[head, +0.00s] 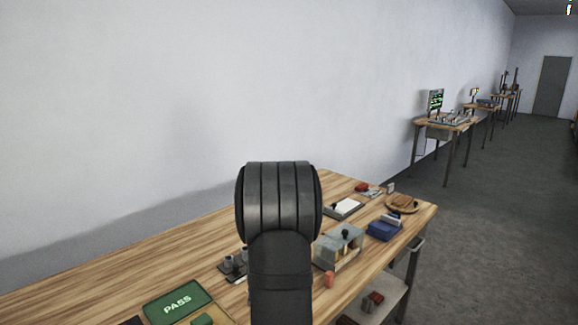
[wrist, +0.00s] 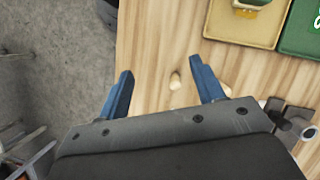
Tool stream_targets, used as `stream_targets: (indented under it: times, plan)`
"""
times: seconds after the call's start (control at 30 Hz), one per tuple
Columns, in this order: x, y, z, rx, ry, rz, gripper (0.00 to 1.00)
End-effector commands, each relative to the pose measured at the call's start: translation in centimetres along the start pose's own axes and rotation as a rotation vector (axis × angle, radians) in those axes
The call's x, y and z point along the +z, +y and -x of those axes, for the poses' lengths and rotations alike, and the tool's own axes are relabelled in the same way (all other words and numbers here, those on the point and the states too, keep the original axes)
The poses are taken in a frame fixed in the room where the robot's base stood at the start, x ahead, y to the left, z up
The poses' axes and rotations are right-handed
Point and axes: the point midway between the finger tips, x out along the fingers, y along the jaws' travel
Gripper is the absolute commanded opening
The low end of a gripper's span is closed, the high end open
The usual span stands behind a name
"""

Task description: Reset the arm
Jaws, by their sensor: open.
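My gripper (wrist: 166,88) shows in the wrist view with its two blue fingers spread apart and nothing between them. It hangs over the edge of the wooden table (wrist: 185,45), with the grey floor on the left. In the head view my dark arm stands upright in front of the table (head: 130,262), and the gripper itself is hidden there.
A green PASS mat (head: 178,301) lies at the table's front left. A clear-topped box (head: 338,245), a blue box (head: 384,229), a clipboard (head: 344,207) and a round wooden tray (head: 402,204) stand to the right. More tables line the wall behind. The table's back left is bare.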

Motion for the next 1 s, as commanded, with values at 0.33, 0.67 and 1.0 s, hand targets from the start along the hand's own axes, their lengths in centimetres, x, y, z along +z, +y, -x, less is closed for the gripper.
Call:
stream_targets:
  times: [0.33, 0.67, 1.0]
  plan:
    - [-4.4, 3.5, -1.2, 0.107, 0.000, 0.250, 0.61]
    - [-7.7, 7.9, -1.4, 0.153, 0.005, 0.364, 0.61]
    - [-8.7, 10.8, -0.9, 0.151, 0.005, 0.360, 0.61]
